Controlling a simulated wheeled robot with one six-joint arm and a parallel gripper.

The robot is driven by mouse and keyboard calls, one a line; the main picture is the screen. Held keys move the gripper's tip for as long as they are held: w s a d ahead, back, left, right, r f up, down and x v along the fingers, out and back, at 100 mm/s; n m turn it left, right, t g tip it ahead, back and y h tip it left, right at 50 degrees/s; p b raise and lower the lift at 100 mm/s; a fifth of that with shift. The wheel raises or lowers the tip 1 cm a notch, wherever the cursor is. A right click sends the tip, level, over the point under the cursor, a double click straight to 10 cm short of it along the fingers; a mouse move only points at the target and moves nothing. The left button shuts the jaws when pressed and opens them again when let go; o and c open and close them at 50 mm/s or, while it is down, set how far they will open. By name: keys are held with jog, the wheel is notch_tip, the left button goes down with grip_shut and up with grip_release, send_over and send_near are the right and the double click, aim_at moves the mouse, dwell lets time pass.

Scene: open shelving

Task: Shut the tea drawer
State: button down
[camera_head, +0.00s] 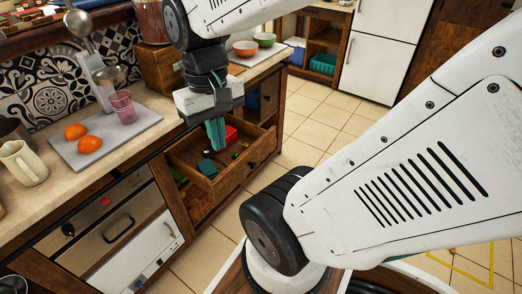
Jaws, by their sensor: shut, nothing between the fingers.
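The open wooden drawer (233,178) sticks out from the counter unit, below the worktop. Inside it lie a red box (231,136), a small teal item (207,168) and a few small pieces too small to make out. My gripper (216,148) points down over the drawer with its teal fingers together and empty. The fingertips are above or just within the drawer opening; I cannot tell whether they touch anything. The gripper body hides part of the drawer's back.
The worktop (147,98) holds a grey board (92,150) with two oranges, a pink cup (123,107), a wooden box (160,68) and bowls. An oven (110,225) stands left of the drawer. The tiled floor (310,115) in front is clear beyond my arm.

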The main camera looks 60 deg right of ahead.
jog(key=s+d+f+m+t+y, duration=0.25)
jog(key=d+f+m+t, duration=1.05)
jog(key=d+f+m, duration=1.6)
jog(key=m+h, duration=0.4)
send_near(258, 149)
jog(key=x, duration=0.5)
jog(key=shift+w+f, duration=0.1)
jog(key=shift+f, duration=0.2)
jog(key=shift+w, duration=0.5)
